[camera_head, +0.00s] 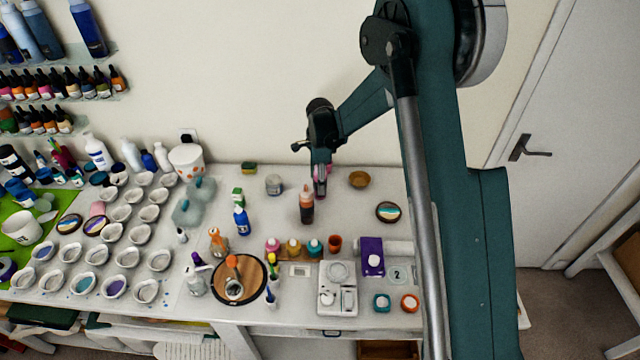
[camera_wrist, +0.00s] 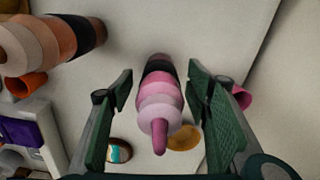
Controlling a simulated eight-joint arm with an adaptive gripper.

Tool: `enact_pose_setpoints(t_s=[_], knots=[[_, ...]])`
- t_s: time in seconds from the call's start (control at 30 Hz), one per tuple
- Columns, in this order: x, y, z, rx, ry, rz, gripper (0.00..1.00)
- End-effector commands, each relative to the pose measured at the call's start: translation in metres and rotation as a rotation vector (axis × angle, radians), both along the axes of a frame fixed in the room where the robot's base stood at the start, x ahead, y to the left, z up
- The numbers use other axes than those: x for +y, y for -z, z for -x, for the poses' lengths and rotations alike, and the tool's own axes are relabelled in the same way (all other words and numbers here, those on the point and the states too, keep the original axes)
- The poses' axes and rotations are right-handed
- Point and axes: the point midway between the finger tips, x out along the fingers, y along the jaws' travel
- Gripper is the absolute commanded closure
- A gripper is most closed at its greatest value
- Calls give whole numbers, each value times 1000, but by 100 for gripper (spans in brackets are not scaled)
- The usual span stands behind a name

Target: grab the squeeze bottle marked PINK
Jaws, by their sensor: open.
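The pink squeeze bottle (camera_wrist: 160,95) stands in the middle of the wrist view, with a pale pink cap and a darker pink tip pointing toward the camera. A dark band shows near its far end. No marking on it is readable. My gripper (camera_wrist: 160,80) is open, with one green finger on each side of the bottle and a gap on both sides. In the head view my gripper (camera_head: 320,170) is at the back of the table, over the pink bottle (camera_head: 320,188), which it partly hides.
An orange-brown bottle (camera_head: 306,205) stands just left and in front; it also shows in the wrist view (camera_wrist: 85,35). A wooden bowl (camera_head: 359,180) and a round coaster (camera_head: 389,212) lie to the right. Small jars (camera_head: 294,246) and a scale (camera_head: 338,290) stand nearer the front.

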Motion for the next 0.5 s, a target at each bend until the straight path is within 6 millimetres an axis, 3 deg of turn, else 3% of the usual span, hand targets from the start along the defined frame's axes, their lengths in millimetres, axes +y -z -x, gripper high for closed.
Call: enact_pose_setpoints(t_s=[0.2,0.5], knots=[[0,14,0,0,0,0,52],[0,14,0,0,0,0,52]])
